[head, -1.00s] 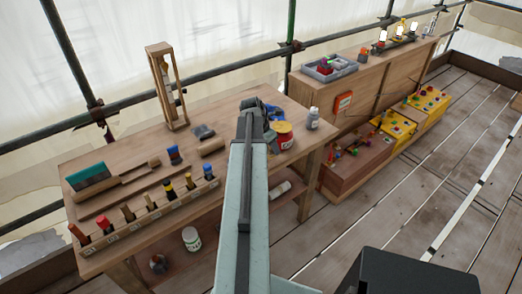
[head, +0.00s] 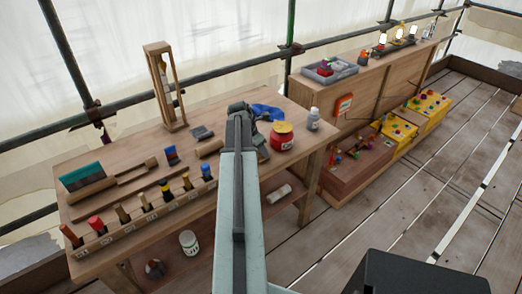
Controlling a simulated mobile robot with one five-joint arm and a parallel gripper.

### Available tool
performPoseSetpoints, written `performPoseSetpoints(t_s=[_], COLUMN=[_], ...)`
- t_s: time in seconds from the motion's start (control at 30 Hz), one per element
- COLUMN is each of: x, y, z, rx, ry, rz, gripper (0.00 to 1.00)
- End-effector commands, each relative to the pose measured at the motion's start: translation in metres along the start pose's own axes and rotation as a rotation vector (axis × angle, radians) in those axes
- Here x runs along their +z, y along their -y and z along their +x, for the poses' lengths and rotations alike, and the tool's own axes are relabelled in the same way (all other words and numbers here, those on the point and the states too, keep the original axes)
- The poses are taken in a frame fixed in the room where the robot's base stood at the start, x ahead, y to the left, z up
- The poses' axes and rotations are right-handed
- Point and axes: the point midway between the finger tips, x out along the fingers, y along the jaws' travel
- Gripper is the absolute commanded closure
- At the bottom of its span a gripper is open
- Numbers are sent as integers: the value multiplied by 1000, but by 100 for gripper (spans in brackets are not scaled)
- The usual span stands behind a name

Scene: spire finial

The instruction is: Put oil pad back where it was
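I cannot tell for sure which thing is the oil pad. A small dark grey block-like thing (head: 202,132) lies on the workbench (head: 130,148), left of my gripper, and may be it. My gripper (head: 238,106) is over the back right part of the bench, seen from behind along my arm. Its fingertips are hidden, so I cannot see whether it is open or holds anything.
A rack (head: 150,217) with several coloured-handled tools runs along the bench's front edge. A tall wooden frame (head: 165,88) stands at the back. A white bottle (head: 313,119) is near the right end. A cabinet (head: 375,80) with a grey tray (head: 330,72) stands beyond.

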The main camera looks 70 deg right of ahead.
Motion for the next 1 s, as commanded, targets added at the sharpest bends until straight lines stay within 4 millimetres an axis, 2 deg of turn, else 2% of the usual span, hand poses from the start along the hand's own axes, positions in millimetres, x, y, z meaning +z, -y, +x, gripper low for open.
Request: performPoseSetpoints(t_s=[0.03, 0.07, 0.1, 0.13, 0.43, 0.57, 0.77, 1.0], x=[-1, -1, -1, -1, 0, 2, 4, 4], y=[0, 0, 0, 0, 0, 0, 0, 0], z=[3, 2, 2, 2, 0, -9, -47, -105], rx=[0, 0, 0, 0, 0, 0, 1, 1], ry=[0, 0, 0, 0, 0, 0, 0, 1], rz=[0, 0, 0, 0, 0, -1, -1, -1], gripper=[82, 44, 33, 28, 28, 28, 28, 28])
